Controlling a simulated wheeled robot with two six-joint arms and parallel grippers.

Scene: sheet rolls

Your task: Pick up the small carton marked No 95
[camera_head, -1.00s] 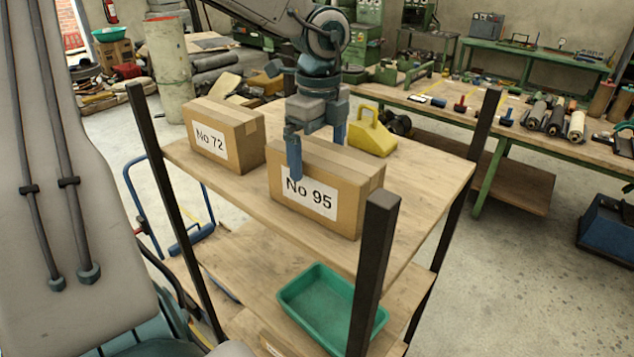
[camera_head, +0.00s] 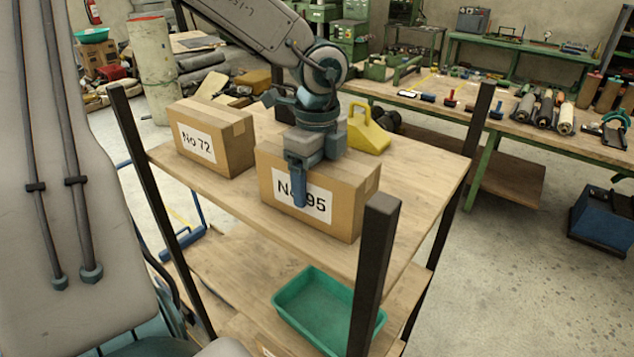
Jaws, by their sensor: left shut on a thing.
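The small carton marked No 95 (camera_head: 335,216) is a brown box with a white label on its front. It stands upright on the top board of a wooden shelf rack, near the front post. My left gripper (camera_head: 313,162) reaches down over the carton from above and is shut on it. One blue finger lies against the front face and covers part of the label's lettering. The other finger is hidden behind the carton. The carton appears to rest on the board; I see no clear gap under it. My right gripper is not in view.
A carton marked No 72 (camera_head: 235,137) stands to the left on the same board. A yellow object (camera_head: 368,132) with a handle is behind. Dark posts (camera_head: 375,255) rise at the rack's corners. A green tray (camera_head: 318,300) lies on the lower shelf.

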